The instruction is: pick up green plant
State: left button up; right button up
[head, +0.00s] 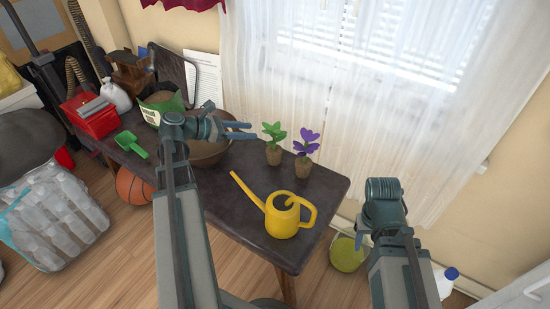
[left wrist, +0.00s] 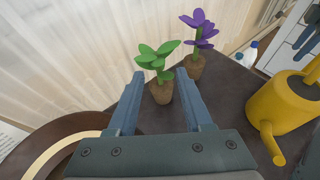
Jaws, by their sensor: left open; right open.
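The green plant (head: 273,131) stands upright in a small brown pot near the back of the dark table, left of the purple plant (head: 306,142). In the left wrist view the green plant (left wrist: 160,62) shows beyond and between the fingertips of my left gripper (left wrist: 168,84). In the head view my left gripper (head: 250,130) is open and empty, to the left of the green plant and apart from it, over the bowl's right side. My right arm is at the lower right, past the table's right edge; the fingers of my right gripper (head: 362,238) are barely seen.
A yellow watering can (head: 285,216) stands at the table's front right. A brown bowl (head: 208,153) lies beneath my left gripper. A soil bag (head: 162,104), a green scoop (head: 131,144) and a red toolbox (head: 97,119) are further left. White curtains hang behind the table.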

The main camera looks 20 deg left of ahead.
aim_at(274, 133)
pick_arm(q)
jog(key=b+x, duration=0.3)
jog(key=x, duration=0.5)
jog(key=shift+f, duration=0.15)
jog(key=shift+w+d, duration=0.1)
jog(key=shift+d, duration=0.1)
jog(key=b+x, duration=0.2)
jog(key=x, duration=0.3)
jog(key=shift+w+a, duration=0.15)
jog(key=shift+w, duration=0.1)
grip_shut()
dwell(0.8)
